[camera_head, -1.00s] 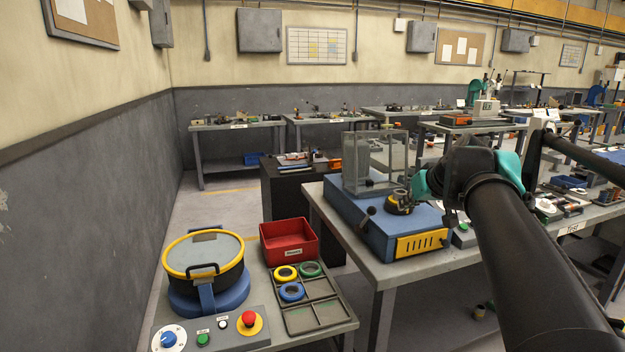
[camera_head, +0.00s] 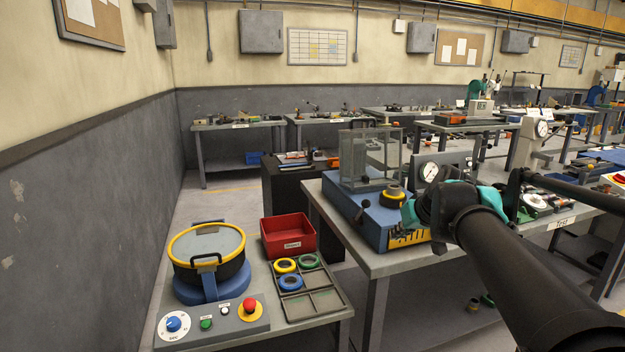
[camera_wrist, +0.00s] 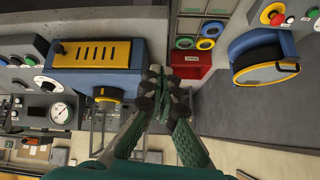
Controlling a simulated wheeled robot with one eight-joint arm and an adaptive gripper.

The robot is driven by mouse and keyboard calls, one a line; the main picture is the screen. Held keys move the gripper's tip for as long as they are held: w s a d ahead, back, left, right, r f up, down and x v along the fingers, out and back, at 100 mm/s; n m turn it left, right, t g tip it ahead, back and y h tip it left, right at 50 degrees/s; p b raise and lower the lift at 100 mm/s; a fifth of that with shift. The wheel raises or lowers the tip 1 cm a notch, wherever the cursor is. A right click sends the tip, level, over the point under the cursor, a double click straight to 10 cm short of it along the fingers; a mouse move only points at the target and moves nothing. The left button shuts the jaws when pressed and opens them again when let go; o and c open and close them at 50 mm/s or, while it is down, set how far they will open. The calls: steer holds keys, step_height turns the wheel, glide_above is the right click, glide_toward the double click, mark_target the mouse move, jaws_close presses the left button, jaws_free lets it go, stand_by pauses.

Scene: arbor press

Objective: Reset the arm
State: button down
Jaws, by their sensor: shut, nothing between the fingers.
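My arm crosses the right side of the head view. My gripper (camera_head: 409,215) is in front of the blue press unit (camera_head: 352,212), covering part of its yellow slotted panel. In the wrist view my gripper (camera_wrist: 160,82) is shut, with its fingertips together and nothing between them. The wrist view is upside down, and the blue unit (camera_wrist: 65,82) lies to the left of the fingers there. A clear-walled guard (camera_head: 352,155) stands on the unit, with a dark and yellow ring part (camera_head: 392,197) beside it.
A front bench holds a round lidded pot (camera_head: 207,250), a red bin (camera_head: 288,237), a compartment tray (camera_head: 322,303) with green, yellow and blue rings, and a control panel with a red button (camera_head: 249,306). A gauge (camera_head: 429,172) stands behind my gripper. Floor shows between benches.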

steer(key=s+a+f+g, duration=0.1)
steer(key=s+f, duration=0.2)
steer(key=f, duration=0.4)
steer(key=s+f+g+h, duration=0.1)
steer(key=s+f, duration=0.3)
steer(key=f, duration=0.3)
steer(key=s+a+f+m+g+h, duration=0.1)
steer(key=s+f, duration=0.3)
steer(key=f, duration=0.4)
steer(key=shift+a+g, duration=0.35)
steer(key=shift+g, duration=0.05)
